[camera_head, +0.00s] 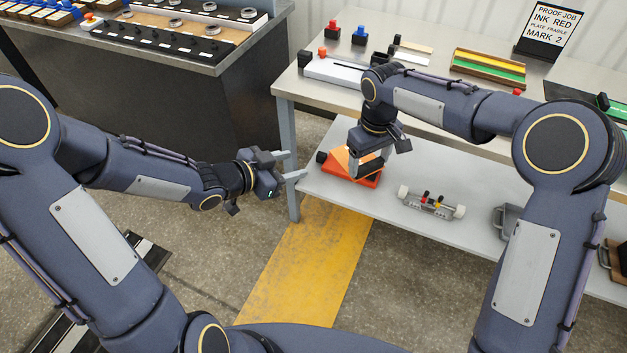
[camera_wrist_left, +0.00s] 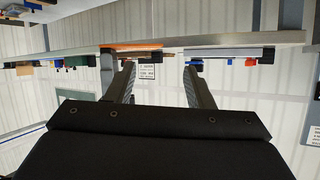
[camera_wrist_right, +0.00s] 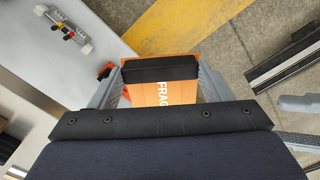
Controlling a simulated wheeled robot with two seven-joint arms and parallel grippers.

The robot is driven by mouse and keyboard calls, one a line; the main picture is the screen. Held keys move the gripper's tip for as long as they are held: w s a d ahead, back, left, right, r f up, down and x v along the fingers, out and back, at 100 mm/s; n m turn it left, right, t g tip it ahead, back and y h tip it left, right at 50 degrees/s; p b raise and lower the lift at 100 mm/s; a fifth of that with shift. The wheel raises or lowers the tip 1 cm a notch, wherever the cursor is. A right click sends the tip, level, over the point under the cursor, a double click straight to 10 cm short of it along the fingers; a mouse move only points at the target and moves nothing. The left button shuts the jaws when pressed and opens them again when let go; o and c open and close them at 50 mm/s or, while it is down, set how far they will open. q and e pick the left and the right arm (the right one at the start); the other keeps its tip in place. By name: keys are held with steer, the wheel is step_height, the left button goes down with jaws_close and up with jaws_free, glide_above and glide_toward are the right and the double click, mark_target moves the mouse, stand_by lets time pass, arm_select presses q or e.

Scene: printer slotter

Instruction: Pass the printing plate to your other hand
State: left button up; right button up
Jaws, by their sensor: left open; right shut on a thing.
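The printing plate (camera_wrist_right: 165,93) is orange, with white letters reading FRAG and a black block along one edge. It sits between the two fingers of my right gripper (camera_wrist_right: 160,85), which is shut on it. In the head view the orange plate (camera_head: 341,157) shows partly under my right gripper (camera_head: 369,163), above the lower shelf. My left gripper (camera_head: 288,166) is open and empty, to the left of the plate and apart from it. Its spread fingers also show in the left wrist view (camera_wrist_left: 157,80).
A red-orange piece (camera_head: 368,182) shows below the plate at the lower shelf (camera_head: 400,175). A grey fixture (camera_head: 430,203) stands on that shelf to the right. The bench top (camera_head: 440,110) above holds trays and a sign (camera_head: 552,27). A table leg (camera_head: 290,185) stands near my left gripper.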

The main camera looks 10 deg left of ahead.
mark_target(361, 176)
arm_select(q)
steer(key=w+d+f+h, duration=0.1)
steer(key=d, duration=0.4)
steer(key=w+d+f+m+g+h, duration=0.1)
steer(key=d+h, duration=0.1)
steer(key=d, duration=0.4)
steer(key=w+d+f+m+h, duration=0.1)
steer(key=d+h, duration=0.1)
steer(key=d, duration=0.3)
steer(key=shift+w+d+g, duration=0.2)
steer(key=shift+w+g, duration=0.1)
steer(key=shift+w, duration=0.05)
